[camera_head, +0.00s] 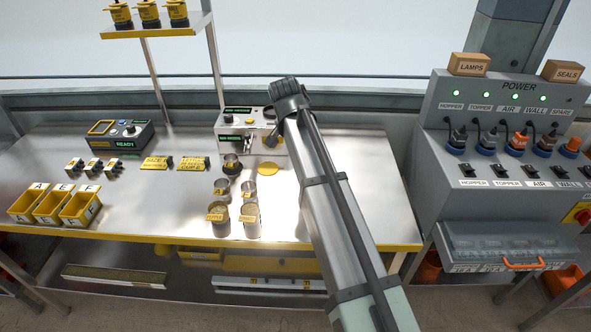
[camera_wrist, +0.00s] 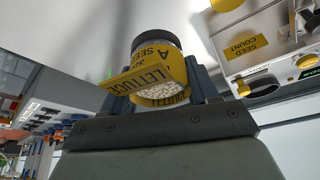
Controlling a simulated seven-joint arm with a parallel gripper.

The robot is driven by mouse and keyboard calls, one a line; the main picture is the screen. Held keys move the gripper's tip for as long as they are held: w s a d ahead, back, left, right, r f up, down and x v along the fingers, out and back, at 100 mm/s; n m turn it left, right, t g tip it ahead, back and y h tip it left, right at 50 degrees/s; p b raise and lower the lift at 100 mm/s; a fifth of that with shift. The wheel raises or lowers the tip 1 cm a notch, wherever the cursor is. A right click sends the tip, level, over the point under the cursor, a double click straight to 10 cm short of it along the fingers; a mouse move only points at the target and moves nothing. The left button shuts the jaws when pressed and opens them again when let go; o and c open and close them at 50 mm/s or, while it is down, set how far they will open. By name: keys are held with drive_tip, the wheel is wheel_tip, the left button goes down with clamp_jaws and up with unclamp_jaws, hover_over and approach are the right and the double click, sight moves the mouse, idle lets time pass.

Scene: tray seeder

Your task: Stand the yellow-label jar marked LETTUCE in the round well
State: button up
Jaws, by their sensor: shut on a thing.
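The LETTUCE jar (camera_wrist: 172,72) fills the middle of the wrist view. It has a yellow label reading LETTUCE, a dark end and pale seeds showing inside. My gripper (camera_wrist: 160,86) is shut on it, with a finger on each side. In the head view my own arm hides most of the gripper and the jar. A dark round opening (camera_wrist: 262,87) with a yellow edge shows to the right in the wrist view, apart from the jar; I cannot tell whether it is the round well.
A grey machine (camera_head: 228,122) stands behind my gripper on the metal table (camera_head: 130,195). Yellow bins (camera_head: 52,205) and a READY box (camera_head: 118,134) are left. A power cabinet (camera_head: 505,95) stands right.

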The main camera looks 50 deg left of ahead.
drive_tip(key=w+a+r+n, duration=0.1)
drive_tip(key=w+a+r, duration=0.2)
drive_tip(key=w+a, duration=0.3)
drive_tip(key=w+a+r+n, duration=0.15)
drive_tip(key=w+a, duration=0.25)
drive_tip(key=a, duration=0.5)
wheel_tip(320, 180, up, 4)
drive_tip(key=n+g+y, duration=0.3)
drive_tip(key=n, duration=0.5)
hover_over(271, 112)
drive_tip(key=shift+w+d+f+n+g, duration=0.1)
drive_tip(key=shift+d+n+g, duration=0.1)
drive_tip(key=shift+n, duration=0.55)
drive_tip(key=shift+w+d+f+n+g, duration=0.1)
drive_tip(key=shift+n+g, duration=0.1)
drive_tip(key=shift+n, duration=0.5)
drive_tip(key=shift+f, duration=0.1)
drive_tip(key=shift+f, duration=4.65)
drive_tip(key=shift+s+d+f, duration=0.1)
drive_tip(key=shift+d+f, duration=0.05)
drive_tip(key=shift+f, duration=0.3)
drive_tip(key=shift+s+d+f, duration=0.1)
drive_tip(key=shift+d+f, duration=0.05)
drive_tip(key=shift+f, duration=0.3)
drive_tip(key=shift+a+r, duration=0.15)
drive_tip(key=shift+r, duration=0.55)
